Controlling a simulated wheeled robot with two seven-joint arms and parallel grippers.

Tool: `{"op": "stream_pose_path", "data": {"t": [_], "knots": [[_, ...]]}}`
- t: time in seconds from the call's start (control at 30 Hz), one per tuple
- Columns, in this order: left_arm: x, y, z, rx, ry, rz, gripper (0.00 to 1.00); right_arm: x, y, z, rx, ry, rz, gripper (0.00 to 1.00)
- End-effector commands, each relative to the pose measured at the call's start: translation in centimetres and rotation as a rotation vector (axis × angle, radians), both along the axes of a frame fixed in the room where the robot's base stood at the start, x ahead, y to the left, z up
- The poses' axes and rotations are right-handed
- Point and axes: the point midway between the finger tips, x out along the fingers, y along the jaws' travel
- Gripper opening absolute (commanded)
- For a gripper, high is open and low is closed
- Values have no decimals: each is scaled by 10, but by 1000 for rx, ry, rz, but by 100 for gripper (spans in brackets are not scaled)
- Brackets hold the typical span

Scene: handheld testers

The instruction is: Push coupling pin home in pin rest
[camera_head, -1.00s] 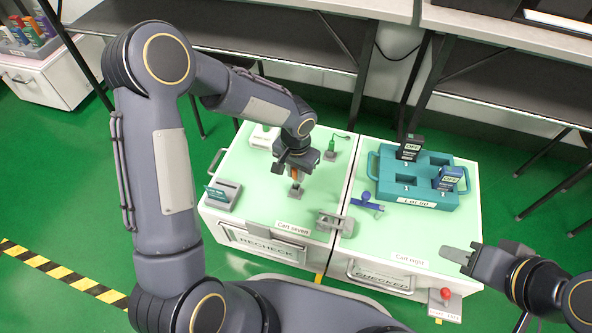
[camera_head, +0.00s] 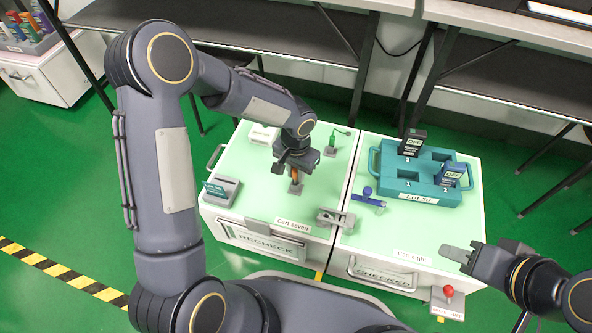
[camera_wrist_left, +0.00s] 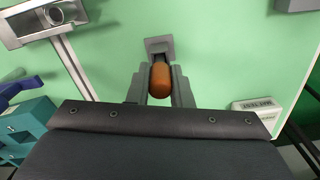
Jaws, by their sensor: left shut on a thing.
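The coupling pin, with an orange grip (camera_head: 295,173), stands at the small grey pin rest (camera_head: 296,187) on the left cart. My left gripper (camera_head: 296,170) is above the rest, shut on the orange grip. In the left wrist view the orange grip (camera_wrist_left: 160,80) lies between the two grey fingers, right by the grey rest (camera_wrist_left: 158,46). The pin's lower end is hidden, so its depth in the rest cannot be told. My right gripper (camera_head: 462,255) is empty, over the front right of the right cart; its opening is unclear.
The left cart also carries a grey stand with a tester (camera_head: 221,189), a white box (camera_head: 263,137) and a green-handled item (camera_head: 333,138). A teal tray (camera_head: 420,190) with dark testers and a blue item (camera_head: 368,198) are on the right cart.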

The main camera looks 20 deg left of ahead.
Motion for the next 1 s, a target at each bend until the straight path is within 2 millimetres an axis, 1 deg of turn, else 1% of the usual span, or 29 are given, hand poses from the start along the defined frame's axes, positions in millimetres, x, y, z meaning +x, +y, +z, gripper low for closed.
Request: {"op": "stream_pose_path", "data": {"t": [0.23,0.43,0.47,0.63,0.67,0.9,1.0], "knots": [[0,0,-7,0,0,0,0,0,0,-5,0,0,0,36],[0,0,-6,0,0,0,0,0,0,-4,0,0,0,36],[0,0,-5,0,0,0,20,0,0,-4,0,0,0,36],[0,0,-5,0,0,0,42,0,0,-4,0,0,0,36],[0,0,-5,0,0,0,44,0,0,-4,0,0,0,36],[0,0,-5,0,0,0,44,0,0,-4,0,0,0,36],[0,0,-1,0,-1,0,44,0,0,-2,0,0,0,36]]}}
